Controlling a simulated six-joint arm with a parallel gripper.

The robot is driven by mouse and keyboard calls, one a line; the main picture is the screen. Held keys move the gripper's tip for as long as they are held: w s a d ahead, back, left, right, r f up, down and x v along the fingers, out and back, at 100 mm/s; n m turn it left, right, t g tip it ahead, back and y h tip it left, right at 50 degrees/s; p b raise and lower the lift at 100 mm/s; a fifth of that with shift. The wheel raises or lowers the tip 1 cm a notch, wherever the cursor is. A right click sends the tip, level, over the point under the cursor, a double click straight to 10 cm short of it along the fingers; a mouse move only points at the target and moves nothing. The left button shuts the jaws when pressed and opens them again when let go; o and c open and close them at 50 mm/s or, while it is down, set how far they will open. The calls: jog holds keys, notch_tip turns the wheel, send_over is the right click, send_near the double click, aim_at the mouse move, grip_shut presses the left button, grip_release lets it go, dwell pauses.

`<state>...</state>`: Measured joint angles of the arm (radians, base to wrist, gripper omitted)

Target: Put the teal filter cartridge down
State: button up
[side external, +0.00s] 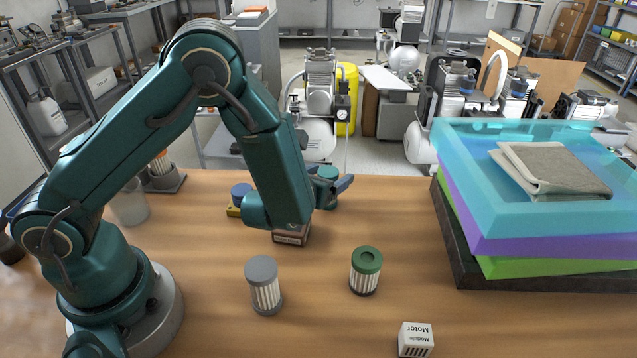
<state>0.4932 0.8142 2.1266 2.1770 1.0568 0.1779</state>
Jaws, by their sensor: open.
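The teal filter cartridge (328,173) appears upright on the wooden table, just right of my wrist and mostly covered by my gripper and arm. My gripper (342,185) is open, with one dark finger showing at the cartridge's right side. The other finger is hidden behind my arm. I cannot tell whether the fingers touch the cartridge.
A grey cartridge (264,285) and a green cartridge (365,270) stand in front. A small labelled box (291,236) sits below my wrist, and a white motor module box (415,340) at the front edge. Stacked coloured trays (465,225) with a cloth (550,168) fill the right.

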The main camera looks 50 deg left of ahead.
jog(key=shift+r, duration=0.2)
jog(key=v, duration=1.1)
jog(key=shift+r, duration=0.1)
jog(key=shift+s+d+r, duration=0.1)
jog(key=shift+s+r, duration=0.05)
jog(key=shift+s, duration=0.25)
jog(key=s+a+r+n+g+y, duration=0.1)
jog(key=s+a+n+g, duration=0.4)
jog(key=n, duration=0.4)
jog(key=s+a+n+g+y, duration=0.1)
jog(key=s+a+n+g, duration=0.4)
jog(key=n, duration=0.5)
jog(key=s+d+r+n+t+h, duration=0.2)
jog(key=d+r+n+h, duration=0.3)
jog(key=n, duration=0.7)
jog(key=d+t+h, duration=0.1)
jog(key=d+h, duration=0.1)
jog(key=d, duration=0.2)
jog(key=shift+d+r, duration=0.3)
jog(key=shift+r, duration=0.1)
